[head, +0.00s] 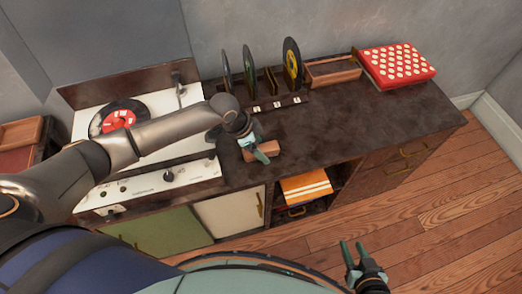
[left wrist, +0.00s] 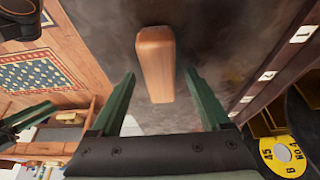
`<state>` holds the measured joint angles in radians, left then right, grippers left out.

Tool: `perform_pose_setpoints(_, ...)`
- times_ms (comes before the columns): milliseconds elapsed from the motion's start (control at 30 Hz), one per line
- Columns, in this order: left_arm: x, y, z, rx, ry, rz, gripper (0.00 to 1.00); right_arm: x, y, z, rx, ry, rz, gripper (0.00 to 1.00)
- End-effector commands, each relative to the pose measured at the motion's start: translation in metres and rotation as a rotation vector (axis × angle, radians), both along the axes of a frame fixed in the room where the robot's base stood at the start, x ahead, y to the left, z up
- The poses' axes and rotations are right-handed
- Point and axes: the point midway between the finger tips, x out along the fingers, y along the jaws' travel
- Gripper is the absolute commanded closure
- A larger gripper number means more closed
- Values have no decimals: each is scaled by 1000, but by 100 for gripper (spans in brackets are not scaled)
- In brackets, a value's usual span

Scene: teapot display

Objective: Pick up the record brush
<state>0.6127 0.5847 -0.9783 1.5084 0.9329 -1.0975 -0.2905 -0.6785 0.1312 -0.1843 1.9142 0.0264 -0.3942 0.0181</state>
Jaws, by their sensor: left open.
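The record brush, a small wooden block (head: 266,148), lies on the dark top of the cabinet, right of the turntable. It also shows in the left wrist view (left wrist: 155,62), lengthwise ahead of the fingers. My left gripper (head: 256,152) is open just over the brush and partly covers it in the head view. In the left wrist view its two green fingers stand apart, with the brush's near end between their tips; I see no grip on it. My right gripper (head: 353,245) is open and empty, out over the floor in front of the cabinet.
A turntable with a red-labelled record (head: 120,117) stands at the left. Upright records in a rack (head: 280,104), a wooden tray (head: 332,72) and a red box with white dots (head: 398,64) line the back.

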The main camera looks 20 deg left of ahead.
Motion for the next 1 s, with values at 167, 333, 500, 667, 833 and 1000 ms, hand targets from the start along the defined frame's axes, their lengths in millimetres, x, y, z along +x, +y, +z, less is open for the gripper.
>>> perform_pose_setpoints(167,2,-3,-8,1,-1,-1,20,0,0,-1,0,0,0,60)
perform_pose_setpoints(333,2,-3,-8,1,-1,-1,20,0,0,-1,0,0,0,60)
perform_pose_setpoints(500,2,-3,-8,1,-1,0,20,0,0,-1,0,0,0,60)
perform_pose_setpoints(667,2,-3,-10,1,-1,0,20,0,0,0,0,1,0,60)
perform_pose_setpoints(833,2,-3,-12,0,-1,0,24,0,0,0,0,1,0,60)
perform_pose_setpoints(1000,2,-3,-12,0,-1,0,44,0,0,0,0,1,0,60)
